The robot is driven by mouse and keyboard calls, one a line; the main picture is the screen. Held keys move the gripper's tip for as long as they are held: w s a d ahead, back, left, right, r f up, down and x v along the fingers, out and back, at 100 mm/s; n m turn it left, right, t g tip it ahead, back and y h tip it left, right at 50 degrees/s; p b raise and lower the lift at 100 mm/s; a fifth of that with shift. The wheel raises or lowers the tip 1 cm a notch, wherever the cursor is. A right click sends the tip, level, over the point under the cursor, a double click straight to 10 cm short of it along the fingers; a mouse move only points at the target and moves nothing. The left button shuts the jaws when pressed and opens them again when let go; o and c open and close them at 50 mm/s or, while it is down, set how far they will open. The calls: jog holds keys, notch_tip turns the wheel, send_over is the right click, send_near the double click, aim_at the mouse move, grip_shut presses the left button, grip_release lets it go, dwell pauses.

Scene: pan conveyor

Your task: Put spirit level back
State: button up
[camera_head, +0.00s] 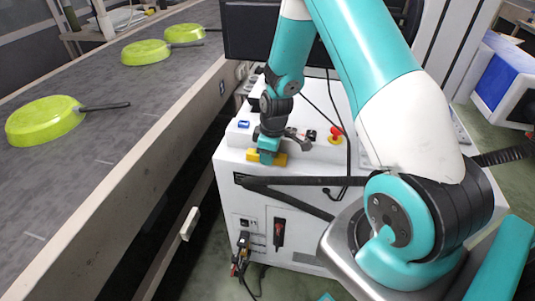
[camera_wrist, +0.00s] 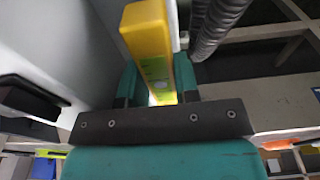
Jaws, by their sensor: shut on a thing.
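The spirit level is a yellow bar with a green vial (camera_wrist: 155,70); in the wrist view it stands between the two teal fingers. My gripper (camera_wrist: 157,88) is shut on it. In the head view the yellow spirit level (camera_head: 280,158) is at the gripper (camera_head: 268,150), over the front top edge of the white cabinet. I cannot tell whether the level touches the cabinet top.
The white cabinet (camera_head: 285,215) carries a red and yellow emergency button (camera_head: 336,134) and a small blue item (camera_head: 243,124) on top. A black cable hangs over its front. On the left, a conveyor (camera_head: 95,120) bears green pans (camera_head: 45,120).

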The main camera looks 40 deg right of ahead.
jog(key=o, duration=0.7)
jog(key=shift+f, duration=0.1)
jog(key=shift+o, duration=0.2)
jog(key=shift+r, duration=0.2)
notch_tip(320, 180, up, 12)
jog(key=s, duration=0.1)
jog(key=s+a+r+y, duration=0.1)
jog(key=s+a+r, duration=0.2)
jog(key=a+r, duration=0.3)
jog(key=s+a+r+y, duration=0.1)
jog(key=s+a+r, duration=0.3)
jog(key=a, duration=0.4)
jog(key=s+a+r, duration=0.2)
jog(key=s+a, duration=0.2)
jog(key=s, duration=0.3)
jog(key=s+a+r+g+y, duration=0.1)
jog(key=s+a+r, duration=0.2)
jog(key=s, duration=0.4)
jog(key=shift+s+a+r+m, duration=0.15)
jog(key=shift+a+r+m, duration=0.15)
jog(key=shift+a, duration=0.55)
jog(key=shift+r+p, duration=0.75)
jog(key=shift+p, duration=0.25)
